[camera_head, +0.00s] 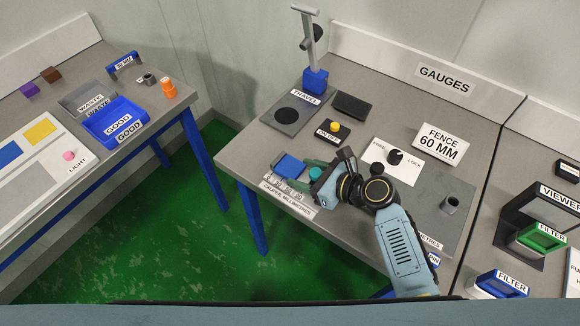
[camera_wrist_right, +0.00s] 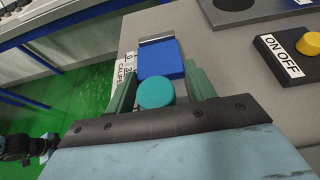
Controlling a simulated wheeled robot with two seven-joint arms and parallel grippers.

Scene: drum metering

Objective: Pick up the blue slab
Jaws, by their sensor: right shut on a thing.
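The blue slab (camera_head: 290,167) lies at the front left of the gauge table, at the caliper (camera_head: 287,197). In the right wrist view the slab (camera_wrist_right: 160,58) sits between the tips of my right gripper's green fingers (camera_wrist_right: 161,74). The fingers lie along its two sides, and the right gripper (camera_head: 304,172) is shut on it. A teal round knob (camera_wrist_right: 155,93) shows between the fingers, nearer the palm; it also shows in the head view (camera_head: 316,173). A grey metal jaw (camera_wrist_right: 156,38) stands at the slab's far edge.
Near the slab are the ON OFF button (camera_head: 333,128), the travel gauge (camera_head: 314,80), the FREE LOCK dial (camera_head: 395,157) and the FENCE 60 MM sign (camera_head: 440,145). A gap separates this table from the left table, with its blue GOOD tray (camera_head: 113,117).

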